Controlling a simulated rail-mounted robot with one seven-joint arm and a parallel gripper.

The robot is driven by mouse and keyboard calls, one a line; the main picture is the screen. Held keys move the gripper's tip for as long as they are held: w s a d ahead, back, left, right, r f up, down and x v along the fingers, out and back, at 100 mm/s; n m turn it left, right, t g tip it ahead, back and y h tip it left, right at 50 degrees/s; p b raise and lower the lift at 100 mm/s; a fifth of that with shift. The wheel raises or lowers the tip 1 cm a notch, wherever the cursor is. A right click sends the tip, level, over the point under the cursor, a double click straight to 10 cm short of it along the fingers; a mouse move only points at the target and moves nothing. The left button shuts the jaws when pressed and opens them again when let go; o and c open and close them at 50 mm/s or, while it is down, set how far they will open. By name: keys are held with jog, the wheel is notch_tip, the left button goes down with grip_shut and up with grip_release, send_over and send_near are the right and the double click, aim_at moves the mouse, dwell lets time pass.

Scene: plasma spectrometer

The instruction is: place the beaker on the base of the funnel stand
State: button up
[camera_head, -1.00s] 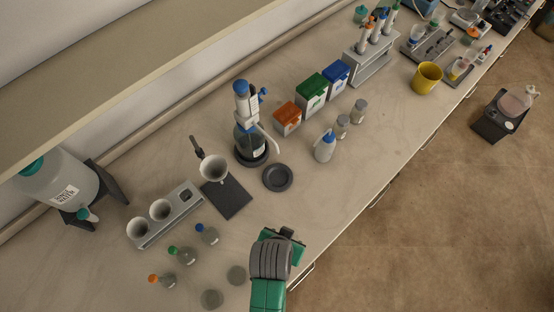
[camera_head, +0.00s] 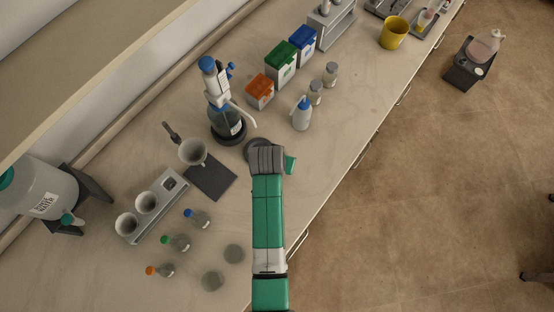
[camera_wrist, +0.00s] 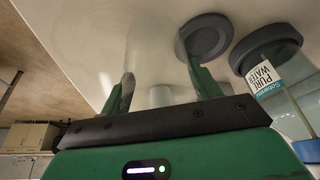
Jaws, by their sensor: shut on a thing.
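The funnel stand has a dark flat base (camera_head: 212,178) with a pale funnel (camera_head: 192,152) above it, left of centre in the head view. My gripper (camera_head: 268,160) is right of that base, above the bench, beside a dark round pad (camera_head: 252,146). The funnel stand is not recognisable in the wrist view.
A dispenser bottle (camera_head: 227,122) stands beyond the round pad. A wash bottle (camera_head: 301,115) stands to the right. The bench edge runs along the right.

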jog(key=shift+w+f, duration=0.15)
jog(key=shift+f, duration=1.55)
jog(key=shift+f, duration=0.1)
jog(key=o, duration=1)
jog(key=shift+r, duration=0.25)
jog(key=p+v, duration=0.1)
jog(key=v, duration=1)
jog(key=shift+s+r, duration=0.3)
